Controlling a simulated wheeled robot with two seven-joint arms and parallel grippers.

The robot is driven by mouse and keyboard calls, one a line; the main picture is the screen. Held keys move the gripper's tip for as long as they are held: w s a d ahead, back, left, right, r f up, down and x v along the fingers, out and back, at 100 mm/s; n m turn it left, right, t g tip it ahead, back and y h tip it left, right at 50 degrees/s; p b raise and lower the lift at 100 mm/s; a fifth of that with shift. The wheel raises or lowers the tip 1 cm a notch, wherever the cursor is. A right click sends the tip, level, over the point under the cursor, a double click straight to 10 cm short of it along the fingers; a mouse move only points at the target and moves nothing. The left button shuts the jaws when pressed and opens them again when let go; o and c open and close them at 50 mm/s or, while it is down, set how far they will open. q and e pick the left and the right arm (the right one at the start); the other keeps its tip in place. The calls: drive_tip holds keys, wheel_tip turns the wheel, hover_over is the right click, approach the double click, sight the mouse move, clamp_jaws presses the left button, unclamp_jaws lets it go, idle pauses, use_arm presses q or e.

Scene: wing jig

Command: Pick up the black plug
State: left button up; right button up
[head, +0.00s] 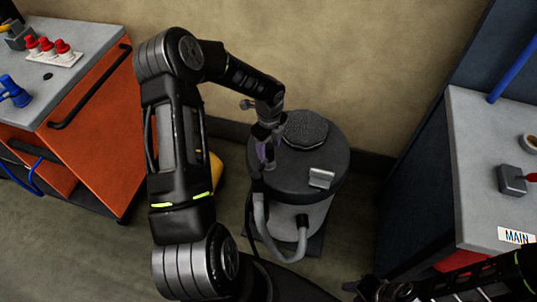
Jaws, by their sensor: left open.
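I cannot pick out the black plug with certainty. A small dark spot (47,76) lies on the grey top of the left cabinet, too small to tell what it is. A round black ribbed piece (305,130) sits on top of a dark canister (318,178). My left gripper (266,158) is open over the left side of the canister top, to the left of the ribbed piece. Its fingers are small and partly blurred into the dark background. My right gripper (368,288) shows at the bottom edge, partly cut off; its jaws are unclear.
An orange cabinet (85,125) stands at the left, with red-capped pieces (47,47) and a blue piece (13,92) on top. A grey bench (485,150) with a small grey box (512,180) is at the right. A hose (265,225) loops before the canister.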

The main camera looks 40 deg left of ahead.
use_arm(q)
drive_tip(key=shift+c, duration=0.4)
clamp_jaws()
idle(0.4)
